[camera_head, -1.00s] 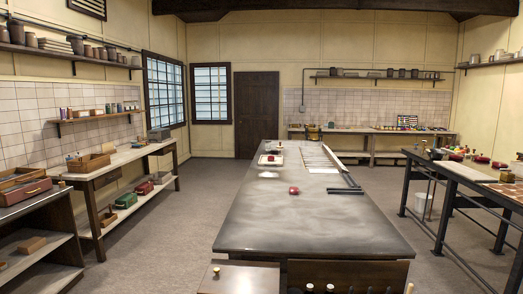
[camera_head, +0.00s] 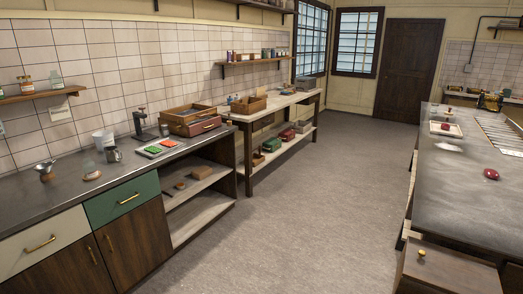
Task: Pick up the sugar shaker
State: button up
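I cannot make out for certain which object is the sugar shaker. On the dark counter (camera_head: 70,194) at left stand a small metal mug-like vessel (camera_head: 113,154), a white cup (camera_head: 103,138), and a small metal funnel-shaped vessel (camera_head: 46,171). A clear glass piece by a round brown disc (camera_head: 92,175) sits between them. An amber jar (camera_head: 26,84) and a pale green jar (camera_head: 56,78) stand on the wall shelf above. My gripper is not in view.
A black press-like stand (camera_head: 141,125), a tray with red and green pieces (camera_head: 160,148) and wooden boxes (camera_head: 190,119) share the counter. A wooden bench (camera_head: 279,103) stands beyond. Grey floor (camera_head: 305,210) is open between the counter and the long table (camera_head: 465,205).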

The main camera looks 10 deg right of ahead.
aim_at(434, 109)
jog(key=i+j+z, duration=0.15)
jog(key=i, duration=0.3)
jog(key=i+j+z, duration=0.1)
jog(key=i, duration=0.3)
jog(key=i+j+z, duration=0.15)
jog(key=i, duration=0.3)
jog(key=i+l+z, duration=0.2)
jog(key=i+z, duration=0.15)
jog(key=i, duration=0.35)
jog(key=i+z, duration=0.35)
jog(key=i, duration=0.35)
jog(key=i+j+z, duration=0.1)
jog(key=i+z, duration=0.2)
jog(key=i, duration=0.4)
jog(key=i+j, duration=0.15)
jog(key=i, duration=1.3)
jog(key=i+j+u, duration=0.1)
jog(key=i, duration=1.35)
jog(key=i+z, duration=0.45)
jog(key=i, duration=1.95)
jog(key=i+l+z, duration=0.15)
jog(key=i+l, duration=0.2)
jog(key=i, duration=0.15)
jog(key=i+l+z, duration=0.2)
jog(key=i, duration=0.35)
jog(key=l, duration=0.05)
